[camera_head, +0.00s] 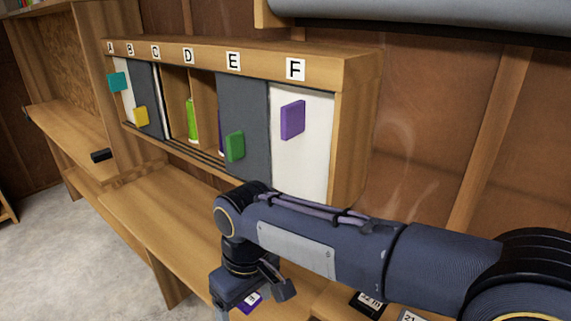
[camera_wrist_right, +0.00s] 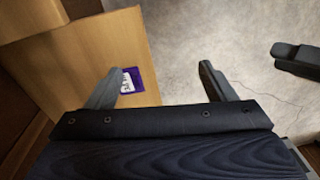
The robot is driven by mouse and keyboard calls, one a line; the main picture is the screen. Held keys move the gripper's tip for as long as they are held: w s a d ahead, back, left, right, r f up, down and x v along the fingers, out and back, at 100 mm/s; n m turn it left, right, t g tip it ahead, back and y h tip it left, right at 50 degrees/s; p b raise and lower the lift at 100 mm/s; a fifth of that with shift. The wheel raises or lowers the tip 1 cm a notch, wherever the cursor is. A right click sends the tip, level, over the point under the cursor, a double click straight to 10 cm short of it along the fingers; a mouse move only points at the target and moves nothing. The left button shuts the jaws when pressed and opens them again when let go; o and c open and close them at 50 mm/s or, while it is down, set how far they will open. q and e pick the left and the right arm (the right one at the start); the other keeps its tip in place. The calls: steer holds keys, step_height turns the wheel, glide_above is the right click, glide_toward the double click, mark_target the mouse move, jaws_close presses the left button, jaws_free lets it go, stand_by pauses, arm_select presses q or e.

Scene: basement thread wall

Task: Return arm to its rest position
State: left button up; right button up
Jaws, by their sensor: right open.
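My right arm (camera_head: 320,240) comes in from the right of the head view and bends down at its wrist in front of the cabinet. My right gripper (camera_head: 254,300) points down over the wooden bench and is open. In the right wrist view its two fingers stand wide apart, with nothing held between them (camera_wrist_right: 160,80). A small purple item with a white label (camera_wrist_right: 131,80) lies on the bench near the left finger; it also shows partly in the head view (camera_head: 249,302). My left gripper is not seen in the head view.
A wall cabinet (camera_head: 350,75) lettered A to F has grey and white panels with coloured handles. A green item (camera_head: 192,120) stands inside. Labelled black items (camera_head: 368,303) lie under my arm. A black block (camera_head: 101,155) sits on the left shelf. Concrete floor (camera_head: 60,235) is open at left.

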steer(key=s+d+r+m+t+y, duration=0.1)
steer(key=s+d+m+y, duration=0.15)
steer(key=d, duration=0.75)
steer(key=s+d+r+m+t+y, duration=0.1)
steer(key=d+m, duration=0.2)
steer(key=d, duration=0.7)
steer(key=s+d+f+m+t, duration=0.3)
steer(key=s+d+f+m, duration=0.2)
steer(key=s+d, duration=0.2)
steer(key=s, duration=0.2)
steer(key=shift+s+d+f+m+t, duration=0.2)
steer(key=shift+s+f+m+t, duration=0.1)
steer(key=shift+m+t, duration=0.1)
